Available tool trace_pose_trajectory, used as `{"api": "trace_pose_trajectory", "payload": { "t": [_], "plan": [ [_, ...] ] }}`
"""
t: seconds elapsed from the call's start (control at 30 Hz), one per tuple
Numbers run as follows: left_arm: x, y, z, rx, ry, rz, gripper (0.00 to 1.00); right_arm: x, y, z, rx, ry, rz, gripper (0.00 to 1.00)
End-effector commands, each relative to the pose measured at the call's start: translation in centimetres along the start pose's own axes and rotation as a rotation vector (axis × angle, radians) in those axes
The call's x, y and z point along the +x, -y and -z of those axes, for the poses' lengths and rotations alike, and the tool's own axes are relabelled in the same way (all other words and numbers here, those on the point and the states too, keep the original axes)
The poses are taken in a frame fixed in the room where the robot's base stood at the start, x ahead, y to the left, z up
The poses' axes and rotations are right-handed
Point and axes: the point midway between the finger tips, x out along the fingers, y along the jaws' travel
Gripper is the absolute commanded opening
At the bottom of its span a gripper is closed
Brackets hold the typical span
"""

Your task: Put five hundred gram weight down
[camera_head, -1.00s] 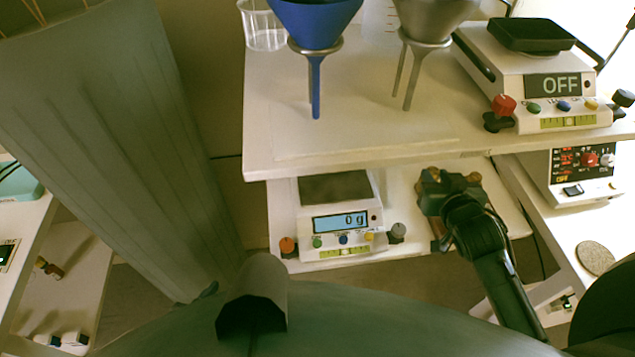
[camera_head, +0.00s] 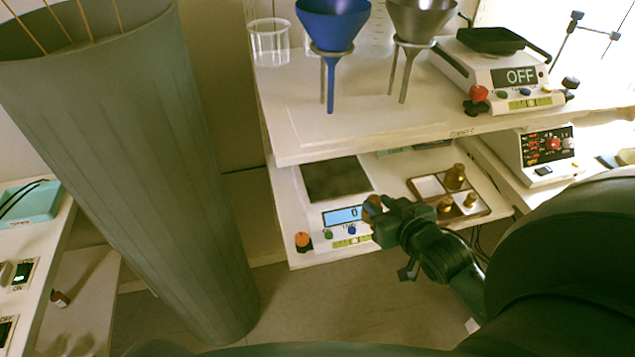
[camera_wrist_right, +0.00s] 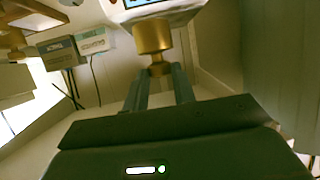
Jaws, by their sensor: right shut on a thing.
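A brass weight (camera_wrist_right: 152,36) is held by its knob between the fingers of my right gripper (camera_wrist_right: 160,78) in the right wrist view. In the head view my right gripper (camera_head: 377,208) is at the front right corner of the lower scale (camera_head: 322,241), and the weight (camera_head: 373,203) shows small and partly hidden at its tip. The scale's dark pan (camera_head: 337,177) is bare, and its blue display reads 0. A wooden weight tray (camera_head: 480,212) right of the scale holds several brass weights (camera_head: 454,177). My left gripper is not in view.
An upper shelf (camera_head: 400,125) overhangs the back of the lower shelf. A large grey-green cylinder (camera_head: 140,150) stands at left.

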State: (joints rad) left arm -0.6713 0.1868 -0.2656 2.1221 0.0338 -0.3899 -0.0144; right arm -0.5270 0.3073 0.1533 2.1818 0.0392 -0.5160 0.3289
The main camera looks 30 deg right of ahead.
Motion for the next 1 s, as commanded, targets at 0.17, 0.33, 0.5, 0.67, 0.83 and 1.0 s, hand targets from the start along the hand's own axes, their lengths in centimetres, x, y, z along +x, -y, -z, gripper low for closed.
{"api": "trace_pose_trajectory", "payload": {
  "t": [0.17, 0.33, 0.5, 0.67, 0.83, 1.0],
  "plan": [
    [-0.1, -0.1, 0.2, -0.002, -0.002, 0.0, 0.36, 0.8, -0.1, 0.7, -0.002, -0.009, 0.002, 0.0],
    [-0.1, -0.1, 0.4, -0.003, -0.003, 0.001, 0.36, 4.2, -0.1, 2.3, -0.003, -0.012, 0.002, 0.0],
    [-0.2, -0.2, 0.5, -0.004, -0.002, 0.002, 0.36, 8.2, -0.1, 3.9, -0.002, -0.01, 0.001, 0.0],
    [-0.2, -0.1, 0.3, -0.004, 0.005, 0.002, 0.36, 11.9, -0.1, 5.5, -0.001, -0.01, 0.001, 0.0],
    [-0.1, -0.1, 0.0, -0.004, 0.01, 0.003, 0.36, 15.1, -0.1, 6.7, -0.001, -0.008, 0.001, 0.0],
    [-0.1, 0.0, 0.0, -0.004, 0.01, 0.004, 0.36, 16.4, -0.1, 7.1, -0.001, -0.007, 0.002, 0.0]
  ]
}}
